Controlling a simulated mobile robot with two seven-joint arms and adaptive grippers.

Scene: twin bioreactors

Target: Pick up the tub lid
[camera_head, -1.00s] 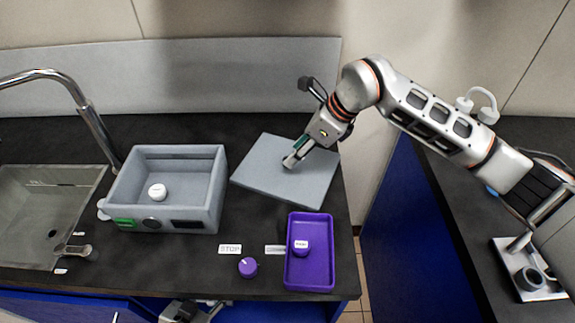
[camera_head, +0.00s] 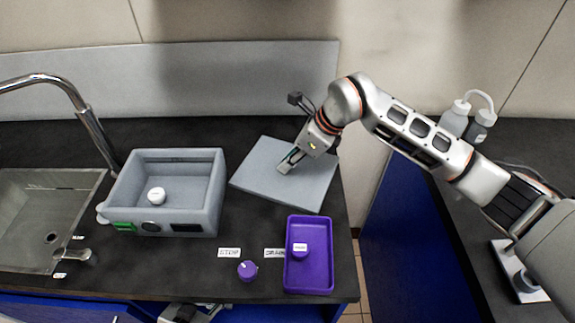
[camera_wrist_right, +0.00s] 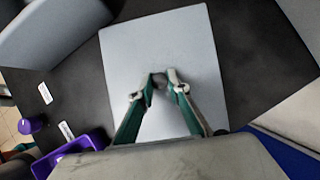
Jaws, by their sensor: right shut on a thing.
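The tub lid (camera_head: 270,172) is a flat grey square plate lying on the dark counter, right of the open grey tub (camera_head: 168,228). My right gripper (camera_head: 285,167) is over the middle of the lid, its fingers shut on a small knob there. The lid (camera_wrist_right: 150,45) and the right gripper's fingertips (camera_wrist_right: 161,80) also show in the right wrist view; the fingers hide most of the knob. I see no clear gap between lid and counter. Part of my left gripper (camera_head: 190,313) shows at the bottom edge, too cropped to read its jaws.
A white round piece (camera_head: 156,195) lies inside the tub. A purple tray (camera_head: 309,278) holding a labelled purple piece (camera_head: 300,249) stands in front of the lid, beside a purple knob (camera_head: 247,270). A sink (camera_head: 40,220) with a tap (camera_head: 95,135) is at the left.

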